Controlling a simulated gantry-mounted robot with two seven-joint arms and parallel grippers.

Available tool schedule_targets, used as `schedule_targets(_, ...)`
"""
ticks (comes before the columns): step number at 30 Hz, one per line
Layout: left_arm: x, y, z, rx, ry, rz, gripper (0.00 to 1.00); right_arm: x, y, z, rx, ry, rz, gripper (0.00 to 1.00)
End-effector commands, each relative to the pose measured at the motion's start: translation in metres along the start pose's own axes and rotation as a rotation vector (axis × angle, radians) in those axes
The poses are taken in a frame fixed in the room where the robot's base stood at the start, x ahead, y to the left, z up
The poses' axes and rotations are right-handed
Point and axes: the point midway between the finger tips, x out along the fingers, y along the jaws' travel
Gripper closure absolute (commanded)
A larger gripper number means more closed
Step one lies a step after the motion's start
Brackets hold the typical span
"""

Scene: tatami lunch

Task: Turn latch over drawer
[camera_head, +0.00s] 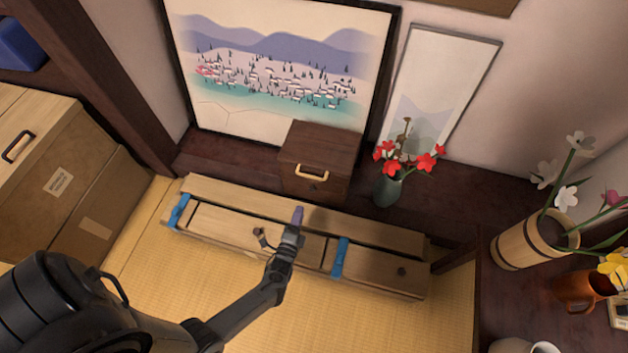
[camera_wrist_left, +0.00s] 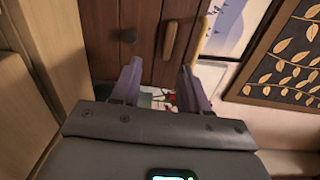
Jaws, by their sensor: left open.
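A small dark wooden box (camera_head: 300,190) stands on the dark shelf, with a light tan handle (camera_head: 312,173) near its upper front edge. My left gripper (camera_head: 298,216) is below the box front in the head view. Its fingers (camera_wrist_left: 160,80) are open in the left wrist view, with the bar beyond them, not between them. My right gripper is not in view.
A vase of red flowers (camera_head: 388,188) stands close to the box's right. A framed picture (camera_head: 280,70) leans behind. A wooden bucket (camera_head: 520,247) is far right.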

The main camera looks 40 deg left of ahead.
Motion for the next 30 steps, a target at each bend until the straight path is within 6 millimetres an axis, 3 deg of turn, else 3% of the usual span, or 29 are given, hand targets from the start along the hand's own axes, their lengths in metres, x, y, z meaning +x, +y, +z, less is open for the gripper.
schedule_targets(4,0.019,-0.014,-0.008,-0.016,-0.002,-0.021,0.55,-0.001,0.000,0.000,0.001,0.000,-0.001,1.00)
schedule_targets(21,0.101,-0.014,-0.008,-0.017,-0.001,-0.025,0.55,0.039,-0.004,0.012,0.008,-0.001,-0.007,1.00)
schedule_targets(30,0.121,-0.017,-0.008,-0.017,-0.001,-0.023,0.55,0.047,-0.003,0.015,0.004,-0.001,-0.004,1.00)
